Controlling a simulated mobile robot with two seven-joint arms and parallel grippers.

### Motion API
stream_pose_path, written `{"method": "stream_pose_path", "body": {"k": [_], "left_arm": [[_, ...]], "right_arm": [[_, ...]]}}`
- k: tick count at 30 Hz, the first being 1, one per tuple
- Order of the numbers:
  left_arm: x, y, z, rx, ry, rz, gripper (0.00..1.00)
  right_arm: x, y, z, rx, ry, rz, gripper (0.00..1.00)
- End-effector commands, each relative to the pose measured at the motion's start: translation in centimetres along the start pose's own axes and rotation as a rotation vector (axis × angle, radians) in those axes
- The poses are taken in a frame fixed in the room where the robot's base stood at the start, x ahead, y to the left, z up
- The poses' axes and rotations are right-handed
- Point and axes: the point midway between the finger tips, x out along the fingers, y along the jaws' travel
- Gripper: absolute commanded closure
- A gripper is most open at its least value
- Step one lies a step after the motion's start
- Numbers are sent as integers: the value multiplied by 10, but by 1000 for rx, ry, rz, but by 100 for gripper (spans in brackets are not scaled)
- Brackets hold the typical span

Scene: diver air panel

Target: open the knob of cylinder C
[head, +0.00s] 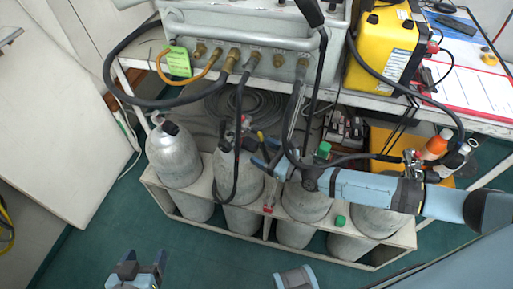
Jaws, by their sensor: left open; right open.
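Several grey gas cylinders stand in a row in a low rack (158,188): far left (174,158), second (237,182), third (306,204) and far right (366,220). No letters are legible, so I cannot tell which is C. My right arm comes in from the right across the third and fourth cylinders and hides much of their tops. My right gripper (263,151) is open, between the second and third cylinder tops; its contact with any knob is unclear. A green knob or cap (323,149) shows behind the arm. My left gripper (137,270) is open and empty, low at the left over the floor.
A grey panel box (262,62) with brass fittings and black hoses stands on a bench above the cylinders. A hose hangs by the second cylinder. A yellow case (380,45), a clipboard sheet (477,85) and bottles (437,145) are at right. The green floor (95,235) is clear at front left.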

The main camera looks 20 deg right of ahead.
Motion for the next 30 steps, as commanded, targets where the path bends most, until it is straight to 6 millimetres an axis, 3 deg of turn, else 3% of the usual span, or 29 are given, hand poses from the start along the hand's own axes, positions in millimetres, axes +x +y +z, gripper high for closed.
{"method": "stream_pose_path", "body": {"k": [6,16,17,23,30], "left_arm": [[0,0,1,-1,0,0,30],[0,0,-1,-1,3,0,30],[0,0,-1,-1,4,0,30],[0,0,-1,-1,4,1,30],[0,0,-1,-1,4,1,30]], "right_arm": [[23,0,0,0,0,0,32],[27,0,0,-1,1,0,32],[27,0,0,-1,1,0,34],[27,0,0,-1,1,0,80],[27,0,0,-12,0,0,81]]}}
